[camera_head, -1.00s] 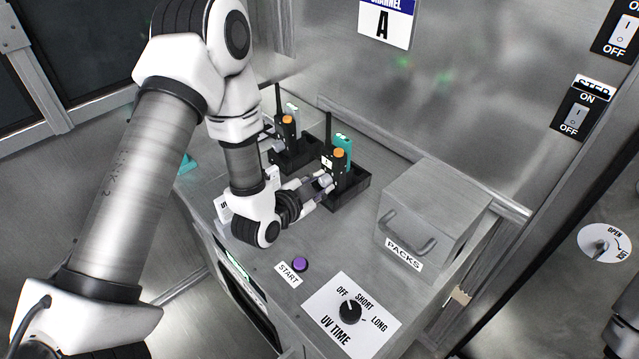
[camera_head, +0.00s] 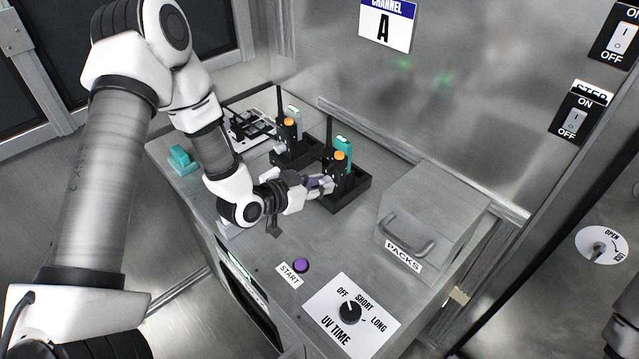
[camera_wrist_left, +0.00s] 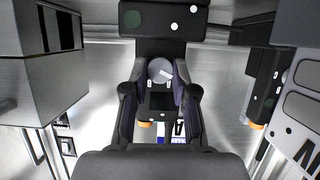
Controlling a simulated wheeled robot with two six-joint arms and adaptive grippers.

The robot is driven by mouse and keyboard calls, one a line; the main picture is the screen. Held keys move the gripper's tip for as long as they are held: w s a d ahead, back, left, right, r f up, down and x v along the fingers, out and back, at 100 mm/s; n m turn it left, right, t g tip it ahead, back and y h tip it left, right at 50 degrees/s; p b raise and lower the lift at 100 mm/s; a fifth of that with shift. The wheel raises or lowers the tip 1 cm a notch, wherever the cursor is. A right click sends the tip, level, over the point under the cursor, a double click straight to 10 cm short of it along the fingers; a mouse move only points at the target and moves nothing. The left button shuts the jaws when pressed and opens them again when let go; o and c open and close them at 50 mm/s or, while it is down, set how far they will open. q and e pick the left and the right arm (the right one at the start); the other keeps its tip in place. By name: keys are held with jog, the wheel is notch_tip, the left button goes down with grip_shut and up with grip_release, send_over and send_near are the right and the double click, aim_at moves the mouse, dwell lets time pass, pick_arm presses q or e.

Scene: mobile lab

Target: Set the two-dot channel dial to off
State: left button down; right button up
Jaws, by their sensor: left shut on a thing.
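Two black radios with orange knobs stand upright in black trays on the bench. The nearer radio (camera_head: 341,165) has a teal block behind it; the other radio (camera_head: 289,130) stands farther back. My left gripper (camera_head: 327,184) reaches the front of the nearer radio and is shut on its dial. In the left wrist view, the fingers of my left gripper (camera_wrist_left: 160,88) lie on both sides of the round grey dial (camera_wrist_left: 160,70), which has a white pointer line slanting across it. Two white dots (camera_wrist_left: 183,18) show on the black face beside it. The dial's setting marks are not readable.
A grey PACKS box (camera_head: 430,215) with a handle stands right of the radios. A purple START button (camera_head: 301,265) and a UV TIME dial (camera_head: 350,312) are at the bench front. A teal object (camera_head: 183,158) lies at the left edge.

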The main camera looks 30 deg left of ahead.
pick_arm(q)
jog(key=n+h+b, duration=0.1)
jog(key=n+h, duration=0.1)
jog(key=n, duration=0.1)
jog(key=shift+a+f+g, duration=0.1)
jog(key=shift+a+g, duration=0.05)
jog(key=shift+g, duration=0.15)
dwell(0.4)
jog(key=c, duration=1.2)
grip_release()
jog(key=shift+w, duration=0.1)
jog(key=v, duration=0.7)
jog(key=shift+a, duration=0.2)
